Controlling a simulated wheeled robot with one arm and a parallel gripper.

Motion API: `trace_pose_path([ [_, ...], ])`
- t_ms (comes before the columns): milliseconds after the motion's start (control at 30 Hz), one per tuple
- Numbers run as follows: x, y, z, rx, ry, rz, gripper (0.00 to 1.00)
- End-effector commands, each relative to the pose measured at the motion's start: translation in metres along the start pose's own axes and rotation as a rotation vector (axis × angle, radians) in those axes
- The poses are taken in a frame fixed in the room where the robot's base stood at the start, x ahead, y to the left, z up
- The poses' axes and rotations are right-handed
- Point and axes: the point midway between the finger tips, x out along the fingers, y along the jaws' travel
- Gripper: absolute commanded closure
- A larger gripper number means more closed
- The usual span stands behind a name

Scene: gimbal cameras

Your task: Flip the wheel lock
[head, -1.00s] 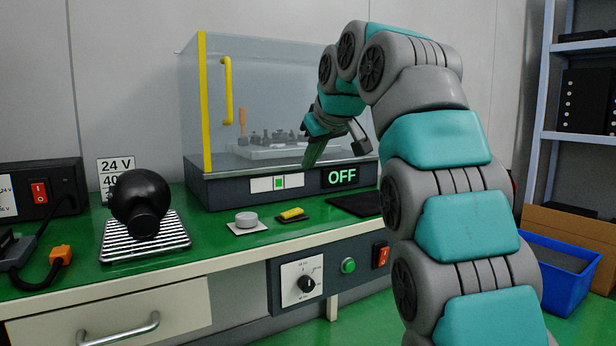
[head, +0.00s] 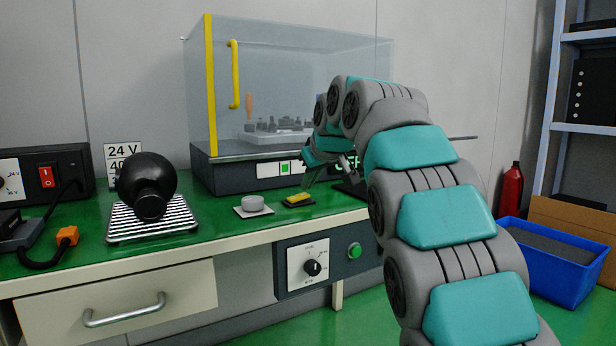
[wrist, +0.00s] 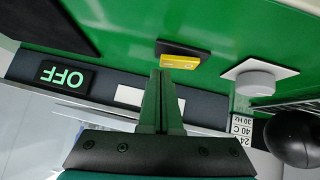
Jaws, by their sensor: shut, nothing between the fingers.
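A small yellow block on a black base (head: 300,198) sits on the green bench in front of the clear cabinet. It also shows in the wrist view (wrist: 180,62), just past the fingertips. A round grey knob on a white plate (head: 253,203) sits left of it, and it shows in the wrist view too (wrist: 256,82). I cannot tell by look which of these is the wheel lock. My gripper (head: 306,186) is shut and empty, pointing down close to the yellow block. In the wrist view its green fingers (wrist: 160,75) are together; contact with the block cannot be told.
The clear cabinet (head: 300,70) with a yellow handle stands right behind. Its OFF display (wrist: 65,78) is mostly hidden by my arm in the head view. A black ball-shaped device (head: 147,182) rests on a ribbed metal plate at left. A dial panel (head: 313,264) is on the bench front.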

Motion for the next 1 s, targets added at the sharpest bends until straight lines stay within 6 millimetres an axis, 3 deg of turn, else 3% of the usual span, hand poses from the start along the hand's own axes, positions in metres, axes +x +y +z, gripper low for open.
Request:
trace_pose_path([
  [1000,0.0068,0.0007,0.0069,0.062,-0.001,-0.062,1.00],
])
